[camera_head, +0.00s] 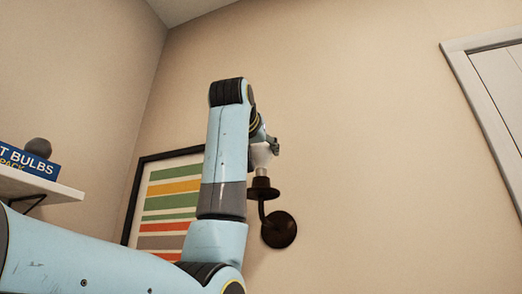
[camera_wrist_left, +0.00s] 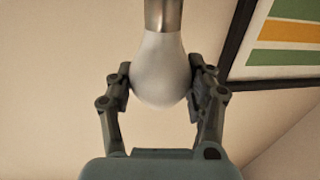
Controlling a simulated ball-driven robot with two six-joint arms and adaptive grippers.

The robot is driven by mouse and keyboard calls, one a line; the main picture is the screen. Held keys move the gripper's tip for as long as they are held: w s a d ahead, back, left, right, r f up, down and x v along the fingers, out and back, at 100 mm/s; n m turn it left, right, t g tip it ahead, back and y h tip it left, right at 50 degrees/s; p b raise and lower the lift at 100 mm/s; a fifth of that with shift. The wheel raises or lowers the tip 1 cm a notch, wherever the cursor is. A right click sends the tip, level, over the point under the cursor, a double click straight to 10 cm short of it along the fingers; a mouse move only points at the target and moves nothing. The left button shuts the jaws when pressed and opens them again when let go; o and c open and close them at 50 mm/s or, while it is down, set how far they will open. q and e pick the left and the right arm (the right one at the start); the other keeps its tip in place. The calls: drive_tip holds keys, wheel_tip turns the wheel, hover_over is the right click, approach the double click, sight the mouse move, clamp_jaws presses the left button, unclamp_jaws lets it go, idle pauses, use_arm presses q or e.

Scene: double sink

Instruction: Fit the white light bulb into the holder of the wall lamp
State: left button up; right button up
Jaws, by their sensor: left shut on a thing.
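The white light bulb (camera_wrist_left: 160,72) is between the fingers of my left gripper (camera_wrist_left: 160,82), which is shut on it. In the wrist view the bulb's metal base (camera_wrist_left: 163,16) points away from the gripper, toward the top edge. In the head view the bulb (camera_head: 262,155) is upright, base down, directly over the dark holder of the wall lamp (camera_head: 263,188). The base meets or nearly meets the holder; I cannot tell how deep it sits. My left gripper (camera_head: 270,146) is partly hidden behind my arm. My right gripper is not in view.
The lamp's round wall plate (camera_head: 279,229) is below the holder. A framed striped picture (camera_head: 165,200) hangs left of the lamp, partly behind my arm. A shelf (camera_head: 40,186) with a blue bulb box (camera_head: 30,161) is at the left. A white door frame (camera_head: 480,100) is at the right.

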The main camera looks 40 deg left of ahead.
use_arm(q)
drive_tip(key=shift+f+b, duration=0.75)
drive_tip(key=shift+f, duration=0.25)
drive_tip(key=o, duration=0.9)
drive_tip(key=shift+o, duration=0.2)
drive_tip(key=v, duration=1.2)
